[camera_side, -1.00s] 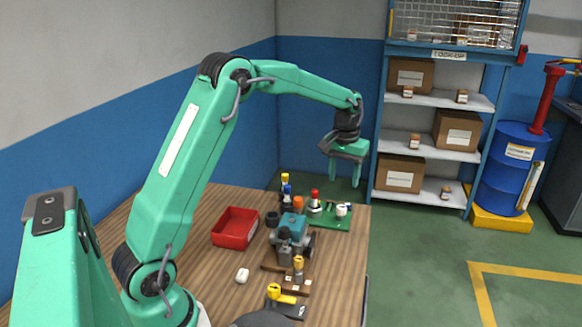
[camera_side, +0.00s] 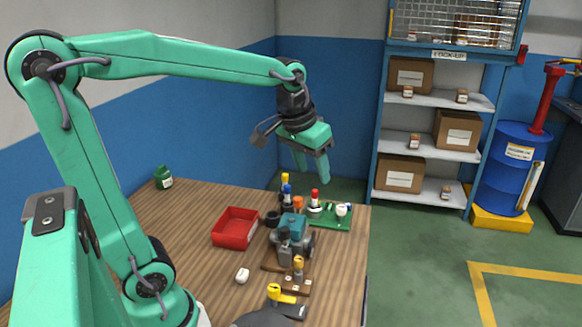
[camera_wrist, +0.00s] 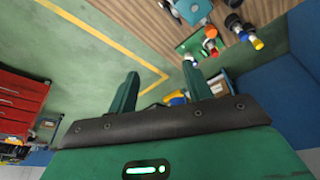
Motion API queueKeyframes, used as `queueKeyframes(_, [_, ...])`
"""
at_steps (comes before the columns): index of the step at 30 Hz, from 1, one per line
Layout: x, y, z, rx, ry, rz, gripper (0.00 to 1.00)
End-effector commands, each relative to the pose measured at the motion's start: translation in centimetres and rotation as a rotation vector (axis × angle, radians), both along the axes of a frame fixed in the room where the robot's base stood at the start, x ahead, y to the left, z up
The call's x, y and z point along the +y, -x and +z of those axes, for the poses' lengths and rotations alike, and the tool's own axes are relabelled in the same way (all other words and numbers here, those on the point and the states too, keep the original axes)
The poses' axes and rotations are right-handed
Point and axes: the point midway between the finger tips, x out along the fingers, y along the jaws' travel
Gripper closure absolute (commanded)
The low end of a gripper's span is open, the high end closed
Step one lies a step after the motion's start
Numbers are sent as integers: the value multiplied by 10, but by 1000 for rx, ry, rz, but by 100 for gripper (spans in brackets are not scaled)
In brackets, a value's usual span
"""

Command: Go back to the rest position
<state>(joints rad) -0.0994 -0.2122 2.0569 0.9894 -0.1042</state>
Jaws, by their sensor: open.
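My gripper (camera_side: 312,168) is in the air above the back part of the wooden table in the side view. Its two green fingers point down and are apart, with nothing between them. In the wrist view my gripper (camera_wrist: 160,92) also shows its fingers spread and empty.
A shelf (camera_side: 435,158) and a blue drum (camera_side: 503,165) stand to the right.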

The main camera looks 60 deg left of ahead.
Motion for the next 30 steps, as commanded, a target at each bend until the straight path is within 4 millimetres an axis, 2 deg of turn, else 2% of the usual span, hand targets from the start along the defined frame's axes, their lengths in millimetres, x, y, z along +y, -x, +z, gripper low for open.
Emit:
queueKeyframes(1, [-4,11,2,-16,-4,-16,50])
queueKeyframes(7, [-16,48,2,-66,-17,-70,50])
queueKeyframes(18, [-31,109,-14,-154,-42,-165,50])
queueKeyframes(24, [-35,124,-22,-179,-48,-191,50])
queueKeyframes(30, [-35,127,-24,-182,-50,-197,50])
